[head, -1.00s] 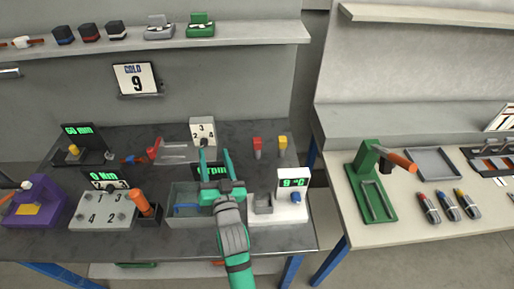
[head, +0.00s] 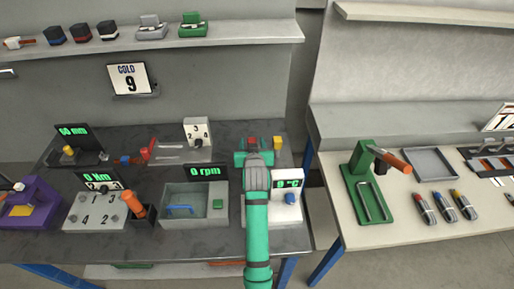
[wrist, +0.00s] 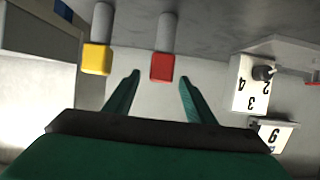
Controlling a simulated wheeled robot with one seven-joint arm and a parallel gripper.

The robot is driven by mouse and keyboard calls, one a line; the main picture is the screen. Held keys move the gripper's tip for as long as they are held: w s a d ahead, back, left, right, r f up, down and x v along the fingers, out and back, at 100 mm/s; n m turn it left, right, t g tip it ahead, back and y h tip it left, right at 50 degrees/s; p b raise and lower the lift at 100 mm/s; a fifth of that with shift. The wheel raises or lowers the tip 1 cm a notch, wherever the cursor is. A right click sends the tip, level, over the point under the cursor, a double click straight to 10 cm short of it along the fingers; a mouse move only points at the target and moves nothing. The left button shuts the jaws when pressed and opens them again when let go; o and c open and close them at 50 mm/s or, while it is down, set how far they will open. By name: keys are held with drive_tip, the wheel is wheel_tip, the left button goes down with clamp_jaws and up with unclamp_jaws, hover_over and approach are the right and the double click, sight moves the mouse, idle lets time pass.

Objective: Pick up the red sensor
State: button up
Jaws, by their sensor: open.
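The red sensor (head: 251,141) stands at the back right of the dark workbench, partly hidden behind my gripper in the head view. In the wrist view the red sensor (wrist: 163,67) has a square red end and a grey body, and its red end shows between my two green fingertips. My gripper (wrist: 160,80) is open and empty. In the head view my gripper (head: 254,151) reaches over the bench, but its fingers are mostly hidden by the wrist. I cannot tell the remaining gap to the sensor.
A yellow sensor (wrist: 97,58) stands close on the left in the wrist view and right of the red one in the head view (head: 277,142). A white numbered box (head: 198,133) is to the left. A white temperature unit (head: 287,208) stands below my forearm.

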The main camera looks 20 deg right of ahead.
sight(252, 138)
drive_tip(key=shift+x, duration=3.15)
drive_tip(key=shift+r, duration=0.1)
drive_tip(key=shift+c, duration=0.3)
drive_tip(key=c, duration=1.1)
